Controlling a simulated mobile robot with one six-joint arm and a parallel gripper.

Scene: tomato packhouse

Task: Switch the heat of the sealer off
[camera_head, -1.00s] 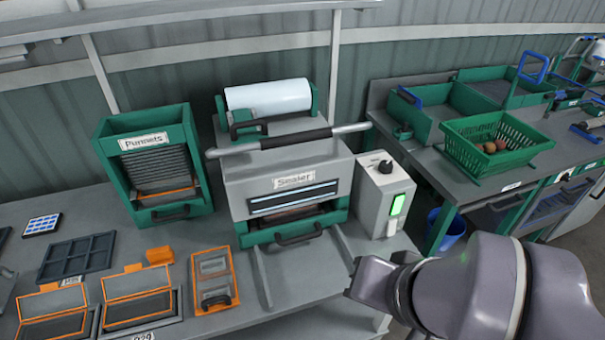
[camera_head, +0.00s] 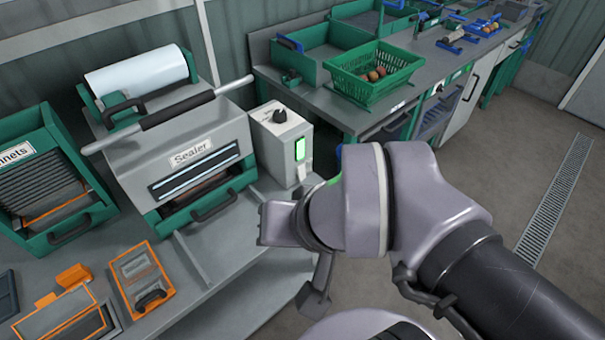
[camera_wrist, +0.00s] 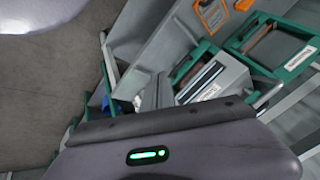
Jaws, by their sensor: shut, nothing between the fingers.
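The sealer (camera_head: 190,165) is a grey machine with a green base, a film roll on top and a long bar handle, on the bench at left. Its control box (camera_head: 269,143) stands at its right side, with a dark knob (camera_head: 281,116) on top and a lit green panel (camera_head: 300,148) on its front. The knob's setting is too small to read. The sealer also shows turned over in the wrist view (camera_wrist: 218,78).
Green punnet holder (camera_head: 50,240) stands left of the sealer, with orange-framed trays (camera_head: 140,283) in front. A second bench (camera_head: 330,105) behind carries a green basket (camera_head: 345,90) with tomatoes. Open floor with a drain grate (camera_head: 555,200) lies at right.

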